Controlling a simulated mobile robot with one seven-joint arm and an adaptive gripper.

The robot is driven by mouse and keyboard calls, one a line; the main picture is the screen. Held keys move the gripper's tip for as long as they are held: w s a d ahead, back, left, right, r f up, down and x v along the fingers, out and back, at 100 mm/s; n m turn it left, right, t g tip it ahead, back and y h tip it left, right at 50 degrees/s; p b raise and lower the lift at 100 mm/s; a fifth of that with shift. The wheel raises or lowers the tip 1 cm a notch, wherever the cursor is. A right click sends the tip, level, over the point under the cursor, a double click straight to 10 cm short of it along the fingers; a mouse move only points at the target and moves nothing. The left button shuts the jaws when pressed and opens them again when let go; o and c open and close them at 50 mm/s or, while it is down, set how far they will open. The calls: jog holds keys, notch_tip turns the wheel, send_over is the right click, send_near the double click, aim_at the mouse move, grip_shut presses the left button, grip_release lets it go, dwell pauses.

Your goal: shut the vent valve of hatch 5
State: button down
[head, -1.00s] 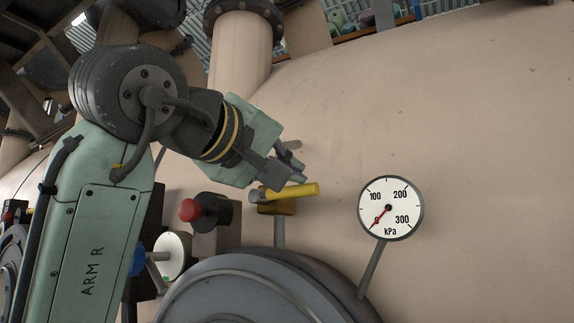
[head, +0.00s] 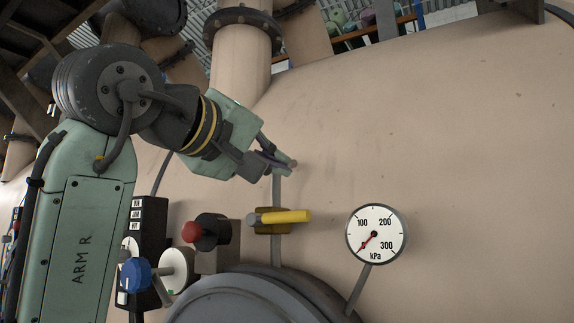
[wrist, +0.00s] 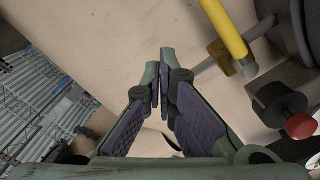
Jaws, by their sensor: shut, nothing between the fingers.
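The vent valve has a yellow lever (head: 286,217) on a brass body, set on a thin grey pipe above the round hatch (head: 250,301). The lever lies about level, crosswise to the upright pipe, and points right. It also shows at the upper right of the wrist view (wrist: 225,30). My gripper (head: 281,166) is above the lever, apart from it, near the upper part of the pipe. Its fingers are shut and empty in the wrist view (wrist: 160,75). No hatch number is readable.
A pressure gauge (head: 376,234) stands right of the valve, its needle near the low end of the scale. A red button (head: 192,232) and a blue knob (head: 136,274) are to the left. The tan vessel wall to the upper right is clear.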

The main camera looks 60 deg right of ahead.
jog(key=a+b, duration=0.1)
jog(key=a, duration=0.6)
jog(key=shift+a+f+b, duration=0.15)
jog(key=shift+a+b, duration=0.05)
jog(key=shift+b, duration=0.2)
jog(key=shift+w, duration=0.1)
